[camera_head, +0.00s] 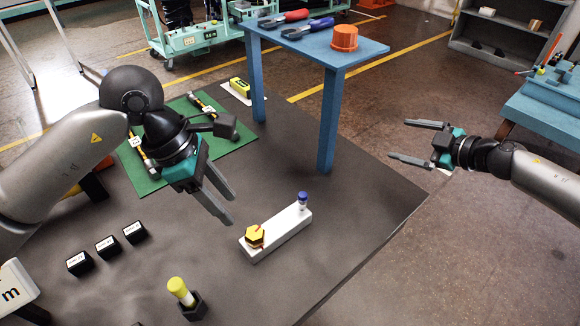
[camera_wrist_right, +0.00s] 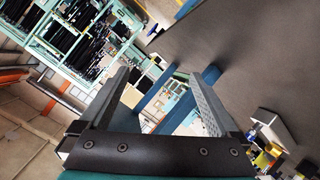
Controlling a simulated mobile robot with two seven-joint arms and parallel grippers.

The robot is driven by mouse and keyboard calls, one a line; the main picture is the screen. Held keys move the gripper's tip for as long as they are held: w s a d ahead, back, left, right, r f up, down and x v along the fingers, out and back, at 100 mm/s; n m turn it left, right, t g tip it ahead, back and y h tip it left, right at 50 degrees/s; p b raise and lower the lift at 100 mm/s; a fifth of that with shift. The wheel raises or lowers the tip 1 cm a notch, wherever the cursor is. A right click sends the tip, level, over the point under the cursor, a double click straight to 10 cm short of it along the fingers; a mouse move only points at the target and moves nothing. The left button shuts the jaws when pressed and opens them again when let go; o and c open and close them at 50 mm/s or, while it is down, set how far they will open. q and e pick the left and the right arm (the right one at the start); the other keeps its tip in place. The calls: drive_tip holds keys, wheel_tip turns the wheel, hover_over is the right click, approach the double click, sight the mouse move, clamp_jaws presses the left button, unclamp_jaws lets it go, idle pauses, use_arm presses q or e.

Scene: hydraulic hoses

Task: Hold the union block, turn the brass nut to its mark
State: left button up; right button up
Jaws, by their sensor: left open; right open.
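The white union block (camera_head: 283,236) lies on the dark floor mat at the lower middle of the head view. A yellow brass hex nut (camera_head: 255,236) with a reddish mark sits on its near left end, and a blue-capped fitting (camera_head: 303,200) stands at its far right end. My left gripper (camera_head: 230,208) is open and empty, above and to the left of the block, fingers pointing down and right. My right gripper (camera_head: 402,140) is open and empty, well right of the block. In the right wrist view, the block (camera_wrist_right: 272,128) shows partly at lower right, outside the fingers.
A blue table (camera_head: 360,50) with pliers and an orange cup (camera_head: 344,37) stands behind the block. A green mat (camera_head: 240,143) with hoses lies behind my left arm. Black labelled blocks (camera_head: 107,246) and a yellow-topped item in a black holder (camera_head: 193,305) are front left.

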sight(285, 220)
drive_tip(key=s+a+n+g+y, duration=0.1)
drive_tip(key=s+a+n+g, duration=0.2)
drive_tip(key=a, duration=0.5)
drive_tip(key=s+a+n+g+y, duration=0.1)
drive_tip(key=s+a+n+g, duration=0.2)
drive_tip(key=a, duration=0.5)
drive_tip(key=s+a+n+g+y, duration=0.1)
drive_tip(key=s+a+n+g, duration=0.2)
drive_tip(key=a, duration=0.6)
drive_tip(key=shift+s+r+n+g+y, duration=0.2)
drive_tip(key=shift+s+n+g+y, duration=0.15)
drive_tip(key=shift+s+g, duration=0.95)
drive_tip(key=s+a+n+g+h, duration=0.1)
drive_tip(key=a+h, duration=0.1)
drive_tip(key=s+a+r+n+g+h, duration=0.1)
drive_tip(key=s+a+h, duration=0.1)
drive_tip(key=shift+s, duration=0.15)
wheel_tip(285, 220, up, 4)
drive_tip(key=w+t+h, duration=0.1)
drive_tip(key=t+h, duration=0.1)
drive_tip(key=h, duration=0.5)
drive_tip(key=shift+m, duration=0.45)
wheel_tip(285, 220, down, 14)
drive_tip(key=shift+w+a+f, duration=0.1)
